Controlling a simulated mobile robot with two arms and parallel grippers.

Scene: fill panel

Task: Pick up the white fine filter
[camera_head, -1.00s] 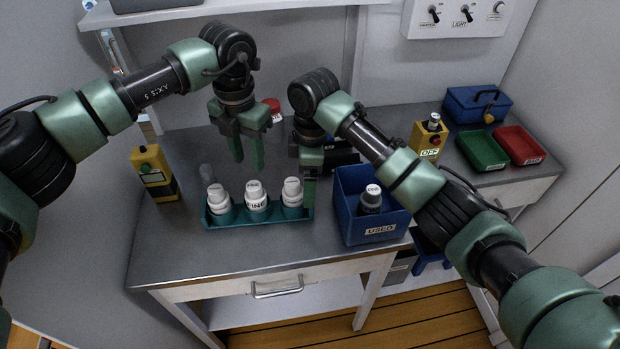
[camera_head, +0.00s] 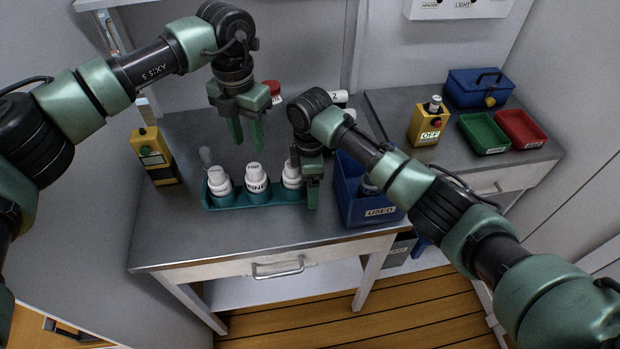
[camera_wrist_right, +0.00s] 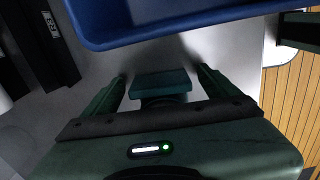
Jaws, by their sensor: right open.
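The white filter marked FINE (camera_head: 257,183) stands upright in the middle of a teal tray (camera_head: 232,206), between two other white-capped filters (camera_head: 219,181) (camera_head: 291,176). My right gripper (camera_head: 313,190) is over the tray's right end, beside the right-hand filter, and hides part of it. In the right wrist view its fingers (camera_wrist_right: 160,88) are apart, with a teal piece, seemingly the tray's end, showing between or beyond them. I cannot tell whether they touch it. My left gripper (camera_head: 247,138) hangs open and empty behind the tray, fingers pointing down.
A blue bin labelled USED (camera_head: 378,212) stands just right of my right gripper, with a dark item partly hidden inside. A yellow box (camera_head: 153,157) stands at left. Behind are a red-capped item (camera_head: 271,88) and white-ended items. Clear grey tabletop (camera_head: 235,237) lies in front of the tray.

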